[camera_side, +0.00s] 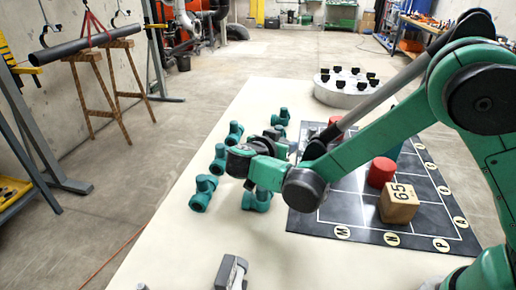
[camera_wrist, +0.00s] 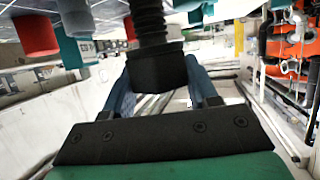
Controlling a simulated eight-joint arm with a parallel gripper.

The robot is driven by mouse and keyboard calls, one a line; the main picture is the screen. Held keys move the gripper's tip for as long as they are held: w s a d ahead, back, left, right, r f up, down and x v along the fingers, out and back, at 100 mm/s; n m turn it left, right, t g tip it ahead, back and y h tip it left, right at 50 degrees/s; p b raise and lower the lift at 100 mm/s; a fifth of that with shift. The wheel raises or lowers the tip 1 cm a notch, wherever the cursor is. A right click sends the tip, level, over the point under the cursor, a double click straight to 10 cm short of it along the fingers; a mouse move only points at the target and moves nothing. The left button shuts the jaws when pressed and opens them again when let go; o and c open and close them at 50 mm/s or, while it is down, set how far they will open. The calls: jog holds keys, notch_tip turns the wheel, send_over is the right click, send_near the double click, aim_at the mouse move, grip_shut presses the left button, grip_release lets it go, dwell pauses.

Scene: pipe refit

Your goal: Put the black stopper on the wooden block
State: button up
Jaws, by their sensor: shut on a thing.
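My gripper (camera_wrist: 158,75) is shut on a black stopper (camera_wrist: 157,68), with a ribbed black stem, in the wrist view. In the side view my wrist is over the table by the teal fittings, left of the board and apart from the block. The fingers and the held stopper are not clear there.
Several teal pipe fittings (camera_side: 204,191) stand around and left of my wrist. A red cylinder (camera_side: 381,172) stands just behind the block. A round pale stand (camera_side: 342,90) with several black stoppers is at the back. A grey tool (camera_side: 231,272) lies at the front.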

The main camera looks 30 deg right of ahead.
jog(key=shift+f, duration=2.4)
jog(key=o, duration=1.2)
jog(key=shift+f, duration=0.1)
jog(key=shift+o, duration=0.2)
